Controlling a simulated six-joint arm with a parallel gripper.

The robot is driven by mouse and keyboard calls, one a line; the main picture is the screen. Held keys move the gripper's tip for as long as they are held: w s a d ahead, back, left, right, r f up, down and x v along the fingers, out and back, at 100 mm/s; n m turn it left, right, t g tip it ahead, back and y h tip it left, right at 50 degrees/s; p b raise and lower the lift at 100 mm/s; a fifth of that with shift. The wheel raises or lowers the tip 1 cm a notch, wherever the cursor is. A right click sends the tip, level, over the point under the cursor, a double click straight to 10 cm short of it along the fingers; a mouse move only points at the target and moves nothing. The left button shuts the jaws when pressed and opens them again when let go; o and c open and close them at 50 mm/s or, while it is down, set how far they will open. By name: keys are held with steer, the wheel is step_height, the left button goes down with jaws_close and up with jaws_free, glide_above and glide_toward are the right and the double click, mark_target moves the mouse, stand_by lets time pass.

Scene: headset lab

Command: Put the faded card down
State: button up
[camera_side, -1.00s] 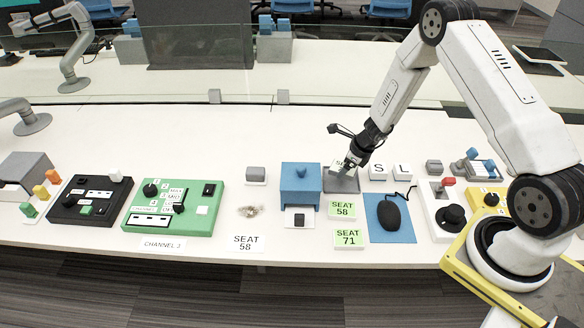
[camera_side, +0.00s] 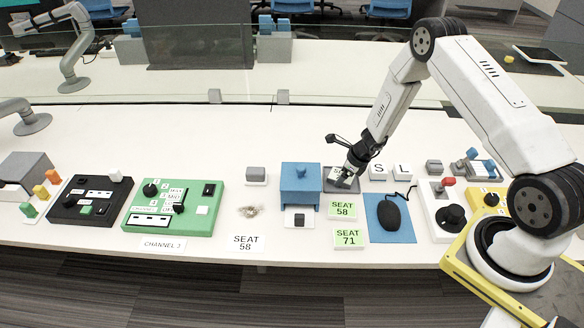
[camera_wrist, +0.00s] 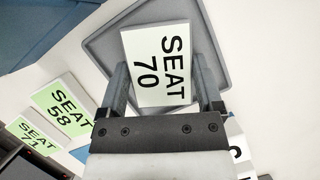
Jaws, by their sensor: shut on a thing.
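The faded card (camera_wrist: 158,66) is a very pale green card reading SEAT 70. In the wrist view it sits between the two fingers of my gripper (camera_wrist: 163,90), which is shut on it. Under it is a grey tray (camera_wrist: 103,42) with a raised rim. In the side view my gripper (camera_side: 346,172) is low over the grey tray (camera_side: 330,187), and the card there is small and partly hidden by the fingers. I cannot tell whether the card touches the tray floor.
Brighter green cards, SEAT 58 (camera_side: 342,209) and SEAT 71 (camera_side: 348,238), lie in front of the tray. A blue box (camera_side: 301,178) stands close on its left. White S (camera_side: 378,172) and L (camera_side: 404,172) blocks are on its right, and a mouse (camera_side: 389,213) on a blue mat is in front.

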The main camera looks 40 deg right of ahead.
steer(key=o, duration=1)
steer(key=shift+o, duration=0.2)
steer(key=v, duration=1.2)
steer(key=shift+r, duration=0.1)
steer(key=s+a+r+n, duration=0.6)
steer(key=a+r+n, duration=0.1)
steer(key=n, duration=0.8)
steer(key=s+a+r+n+g+h, duration=0.1)
steer(key=s+a+r+n, duration=0.6)
steer(key=n, duration=0.9)
steer(key=shift+a+r+n+h, duration=0.3)
steer(key=shift+a+r, duration=0.05)
steer(key=shift+a, duration=1.2)
